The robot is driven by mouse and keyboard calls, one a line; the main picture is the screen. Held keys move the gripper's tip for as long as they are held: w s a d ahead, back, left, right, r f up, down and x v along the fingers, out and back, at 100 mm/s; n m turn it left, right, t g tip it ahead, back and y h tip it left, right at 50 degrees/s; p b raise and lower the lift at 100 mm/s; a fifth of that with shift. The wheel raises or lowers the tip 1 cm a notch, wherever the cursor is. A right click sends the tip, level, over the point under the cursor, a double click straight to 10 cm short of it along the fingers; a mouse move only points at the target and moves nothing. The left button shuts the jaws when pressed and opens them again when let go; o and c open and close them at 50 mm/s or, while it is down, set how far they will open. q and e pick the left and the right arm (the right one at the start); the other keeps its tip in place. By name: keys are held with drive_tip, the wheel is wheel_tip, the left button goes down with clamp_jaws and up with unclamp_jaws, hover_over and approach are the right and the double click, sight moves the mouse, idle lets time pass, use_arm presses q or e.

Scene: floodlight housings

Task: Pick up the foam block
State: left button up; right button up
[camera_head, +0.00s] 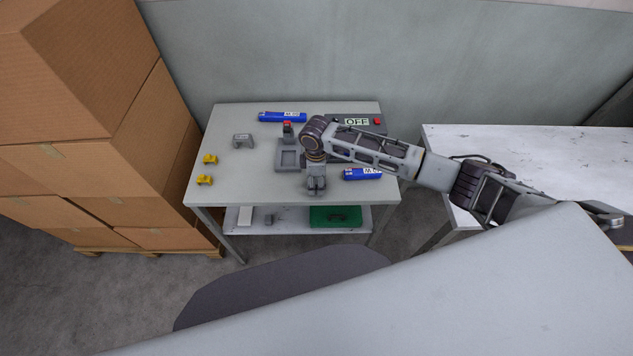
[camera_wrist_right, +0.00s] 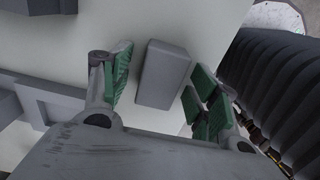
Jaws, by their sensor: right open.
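A plain grey block, which looks like the foam block (camera_wrist_right: 164,74), lies on the pale table top in the right wrist view. My right gripper (camera_head: 316,192) points down over the front of the table. In the right wrist view my right gripper (camera_wrist_right: 160,88) is open, with a green-padded finger on each side of the block. Gaps show between the block and the fingers, so it is not held. In the head view the block cannot be made out; the gripper and arm cover that spot. My left gripper is not in view.
The table (camera_head: 225,165) also bears a grey fixture (camera_head: 288,160), a grey bracket (camera_head: 243,140), yellow parts (camera_head: 210,159), blue cylinders (camera_head: 283,117) and an OFF display (camera_head: 357,122). A green case (camera_head: 336,216) is on the lower shelf. Cardboard boxes (camera_head: 90,120) stand left.

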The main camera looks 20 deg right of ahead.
sight(316, 179)
idle(0.4)
drive_tip(key=c, duration=0.8)
drive_tip(key=shift+c, duration=0.2)
drive_tip(key=shift+r, duration=0.1)
drive_tip(key=shift+r, duration=4.9)
